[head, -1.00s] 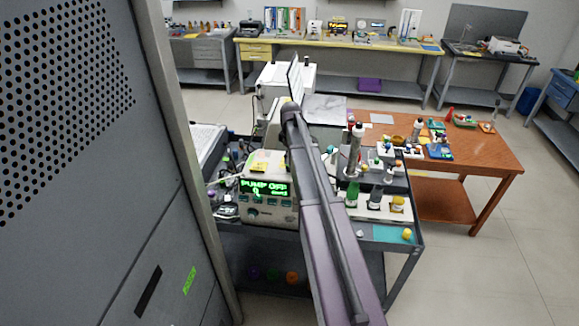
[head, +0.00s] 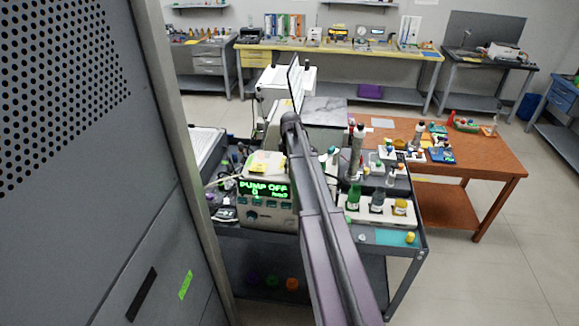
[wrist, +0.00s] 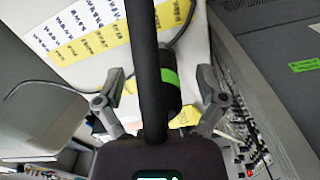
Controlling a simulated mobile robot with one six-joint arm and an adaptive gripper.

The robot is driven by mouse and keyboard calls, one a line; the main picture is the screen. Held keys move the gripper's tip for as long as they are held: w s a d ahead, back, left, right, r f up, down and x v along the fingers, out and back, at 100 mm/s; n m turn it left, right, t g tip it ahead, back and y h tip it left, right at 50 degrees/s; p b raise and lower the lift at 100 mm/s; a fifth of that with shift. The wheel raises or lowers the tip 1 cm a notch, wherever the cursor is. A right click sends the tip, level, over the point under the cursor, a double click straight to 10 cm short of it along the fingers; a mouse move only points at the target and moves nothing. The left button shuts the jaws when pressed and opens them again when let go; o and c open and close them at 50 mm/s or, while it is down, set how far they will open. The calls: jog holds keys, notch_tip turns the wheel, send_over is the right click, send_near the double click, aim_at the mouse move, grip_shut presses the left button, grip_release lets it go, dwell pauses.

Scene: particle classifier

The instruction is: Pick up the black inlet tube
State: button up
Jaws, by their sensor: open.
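My gripper (wrist: 161,72) is open in the wrist view, with a finger on each side of a long black rod-like tube (wrist: 143,50). This tube runs from the top edge down to my gripper's body, where its lower end is hidden. Just behind and right of it is a black cylinder (wrist: 180,12) with a bright green band (wrist: 171,78), also between the fingers. I cannot tell which of the two is the inlet tube, or whether either touches a finger. In the head view my arm hides the gripper and this spot.
A pale panel with white and yellow labels (wrist: 80,35) lies behind the fingers, with a thin grey cable (wrist: 50,84). A pump box (head: 265,213) reading "PUMP OFF" and a bottle rack (head: 372,219) stand on the cart (head: 407,242). A grey cabinet (head: 70,150) is close at left.

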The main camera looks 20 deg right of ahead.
jog(key=c, duration=1.2)
jog(key=shift+r, duration=0.15)
notch_tip(320, 180, up, 4)
jog(key=p, duration=0.4)
jog(key=s+a, duration=0.1)
jog(key=s, duration=0.4)
jog(key=s+a, duration=0.1)
jog(key=s, duration=0.4)
jog(key=s+a+p, duration=0.1)
jog(key=s, duration=0.4)
jog(key=shift+s+r, duration=0.35)
